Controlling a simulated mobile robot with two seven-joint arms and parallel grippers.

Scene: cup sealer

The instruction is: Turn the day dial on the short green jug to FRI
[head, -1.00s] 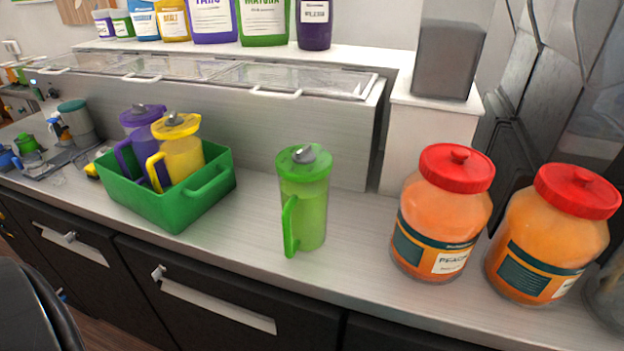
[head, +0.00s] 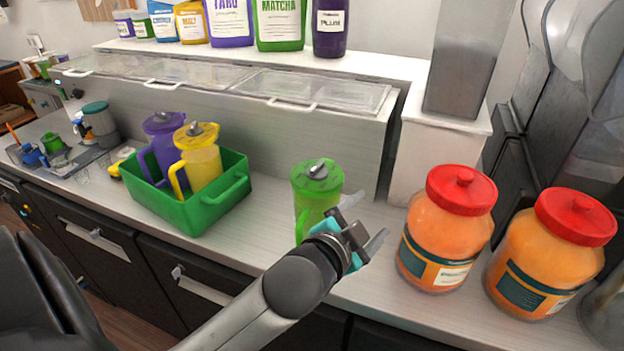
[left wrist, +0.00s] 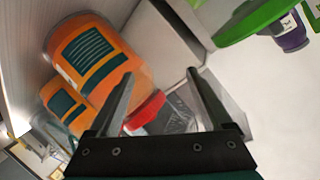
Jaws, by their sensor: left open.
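The short green jug (head: 316,184) stands upright on the counter, with a grey dial (head: 318,171) on its green lid. I cannot read the dial's day marks. My left gripper (head: 372,228) is open and empty, in front of the jug and to its right, hiding the jug's lower part. In the left wrist view the open fingers of my left gripper (left wrist: 160,88) point toward an orange jar and a grey block, with nothing between them held. A green round edge (left wrist: 250,20), seemingly the jug's lid, shows at the top right there. My right gripper is not in view.
Two orange jars with red lids (head: 449,232) (head: 551,258) stand right of the jug. A green bin (head: 222,196) with a purple jug (head: 166,146) and a yellow jug (head: 200,165) stands to the left. A lidded metal unit (head: 300,122) runs behind. Counter between bin and jug is clear.

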